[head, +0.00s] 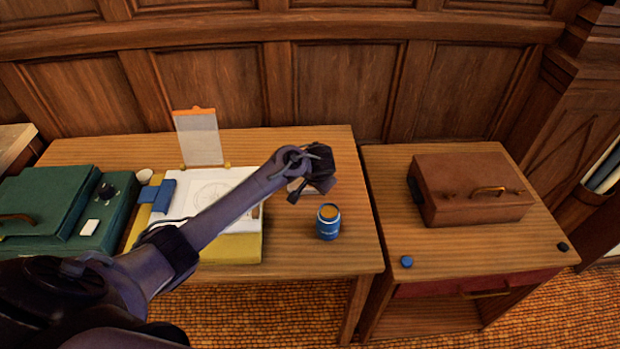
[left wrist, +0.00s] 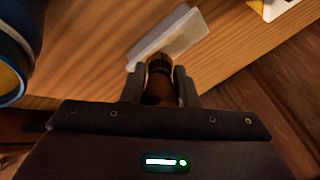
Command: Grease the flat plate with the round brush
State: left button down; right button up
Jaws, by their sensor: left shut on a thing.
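My left gripper (head: 310,178) is over the right part of the left table. In the left wrist view its fingers (left wrist: 160,88) are shut on the round brush (left wrist: 158,66), which has a brown handle and a dark head. The flat plate (left wrist: 188,38), pale grey, lies on the wood just beyond the brush head; I cannot tell whether they touch. In the head view the gripper mostly hides the brush and plate. An open blue jar (head: 328,228) with an orange-brown top stands just in front of the gripper; it also shows in the left wrist view (left wrist: 22,45). My right gripper is out of view.
A yellow drawing board (head: 240,248) with a drawing sheet lies left of the jar, under my arm. A clipboard (head: 199,140) stands behind it. A green case (head: 50,215) is far left. A brown case (head: 468,195) sits on the right table, with a blue cap (head: 406,262) near its front.

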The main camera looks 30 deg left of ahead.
pick_arm(q)
jog(key=shift+s+a+r+p, duration=0.1)
jog(key=shift+s+a+p, duration=0.45)
jog(key=shift+a+p, duration=0.25)
jog(key=shift+s+a+p, duration=0.35)
jog(key=shift+s+a, duration=0.15)
jog(key=shift+a, duration=0.35)
jog(key=shift+s+a+p, duration=0.35)
jog(key=shift+a+p, duration=0.1)
jog(key=shift+a, duration=0.1)
jog(key=shift+s+a+p, duration=0.3)
jog(key=shift+a+p, duration=0.15)
jog(key=shift+a, duration=0.05)
jog(key=shift+s+a, duration=0.3)
jog(key=shift+a, duration=0.25)
jog(key=shift+p, duration=0.3)
jog(key=shift+r+p, duration=0.3)
notch_tip(320, 180, up, 5)
jog(key=p, duration=0.5)
jog(key=shift+r+p, duration=0.15)
jog(key=shift+p, duration=0.2)
